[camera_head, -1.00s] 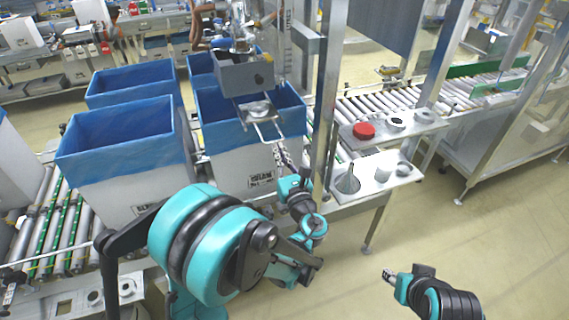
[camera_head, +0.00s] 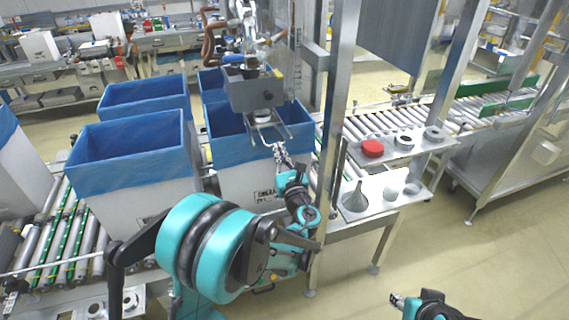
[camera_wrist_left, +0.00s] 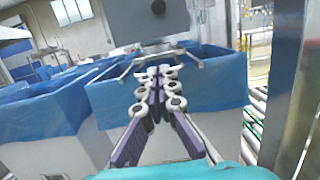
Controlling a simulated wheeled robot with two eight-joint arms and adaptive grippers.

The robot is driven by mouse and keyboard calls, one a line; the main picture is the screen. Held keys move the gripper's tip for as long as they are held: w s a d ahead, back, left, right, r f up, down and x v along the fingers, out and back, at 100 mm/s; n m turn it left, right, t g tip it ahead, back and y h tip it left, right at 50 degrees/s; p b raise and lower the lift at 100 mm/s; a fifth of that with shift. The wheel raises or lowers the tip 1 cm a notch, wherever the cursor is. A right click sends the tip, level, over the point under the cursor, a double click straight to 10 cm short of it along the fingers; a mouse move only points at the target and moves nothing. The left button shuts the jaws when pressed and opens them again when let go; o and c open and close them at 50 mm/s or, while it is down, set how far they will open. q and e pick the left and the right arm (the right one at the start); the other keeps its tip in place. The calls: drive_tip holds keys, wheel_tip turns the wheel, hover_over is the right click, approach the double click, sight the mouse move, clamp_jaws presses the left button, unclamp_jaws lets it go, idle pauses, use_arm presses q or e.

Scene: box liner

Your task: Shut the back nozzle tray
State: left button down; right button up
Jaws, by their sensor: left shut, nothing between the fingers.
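The nozzle tray (camera_head: 264,123) is a metal frame with a wire handle, under the grey filling head (camera_head: 257,92) above the blue-lined box. It sticks out partly toward me, and its round pale piece is largely under the head. My left gripper (camera_head: 281,150) is shut and empty, with its fingertips at the front of the tray handle. In the left wrist view the shut fingers (camera_wrist_left: 155,76) point at the wire handle (camera_wrist_left: 140,62); I cannot tell whether they touch it. My right gripper (camera_head: 397,300) is low at the right, away from the tray, its jaws too small to judge.
Blue-lined boxes (camera_head: 135,150) stand on the roller conveyor at the left. A steel post (camera_head: 335,130) rises just right of the tray. A side shelf (camera_head: 375,200) holds a funnel and small parts, and an upper shelf holds a red lid (camera_head: 372,148). The floor at right is clear.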

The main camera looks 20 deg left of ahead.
sight(267, 125)
use_arm(q)
drive_tip(key=x, duration=0.3)
drive_tip(key=f+x, duration=0.1)
drive_tip(key=x, duration=0.2)
drive_tip(key=b+x, duration=0.1)
drive_tip(key=x, duration=0.2)
drive_tip(key=shift+w+a+f, duration=0.25)
drive_tip(key=shift+w+a, duration=0.05)
drive_tip(key=shift+a, duration=0.1)
drive_tip(key=shift+w+a+r, duration=0.1)
drive_tip(key=shift+r, duration=0.05)
